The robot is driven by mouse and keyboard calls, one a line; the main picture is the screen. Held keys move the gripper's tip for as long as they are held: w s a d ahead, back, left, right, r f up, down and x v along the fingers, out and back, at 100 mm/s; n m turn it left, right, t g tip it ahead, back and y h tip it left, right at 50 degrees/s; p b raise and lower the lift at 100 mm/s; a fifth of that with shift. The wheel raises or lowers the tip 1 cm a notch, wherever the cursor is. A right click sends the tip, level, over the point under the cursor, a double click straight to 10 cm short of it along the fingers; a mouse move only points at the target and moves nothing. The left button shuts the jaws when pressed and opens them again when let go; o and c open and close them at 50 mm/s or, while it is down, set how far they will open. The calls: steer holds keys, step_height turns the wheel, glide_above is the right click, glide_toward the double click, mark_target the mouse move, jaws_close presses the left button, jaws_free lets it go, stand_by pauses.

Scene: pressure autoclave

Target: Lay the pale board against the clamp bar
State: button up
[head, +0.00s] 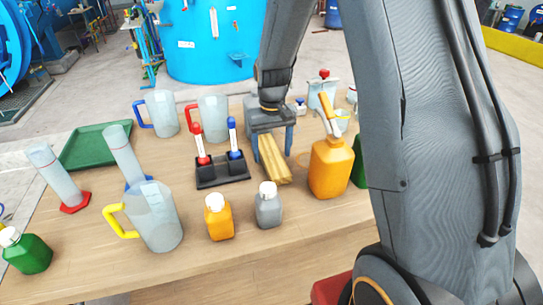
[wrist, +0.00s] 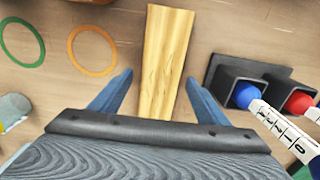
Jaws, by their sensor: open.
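The pale board (head: 276,166) is a long yellowish wooden strip lying on the wooden table, below my gripper (head: 272,155). In the wrist view the board (wrist: 164,55) runs from the top edge down between the two blue fingers of my gripper (wrist: 158,79). The gripper is open, with a visible gap on each side of the board. The board's near end is hidden behind the gripper body in the wrist view. I cannot pick out the clamp bar for certain in either view.
A black holder (head: 222,172) with red-topped and blue-topped pieces stands close left of the board. An orange jug (head: 331,167) stands close right. Grey (head: 268,209) and small orange (head: 219,221) bottles stand in front. A green tray (head: 82,158) lies far left. Bare table shows along the front.

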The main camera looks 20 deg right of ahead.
steer(key=shift+f, duration=0.1)
steer(key=c, duration=1.4)
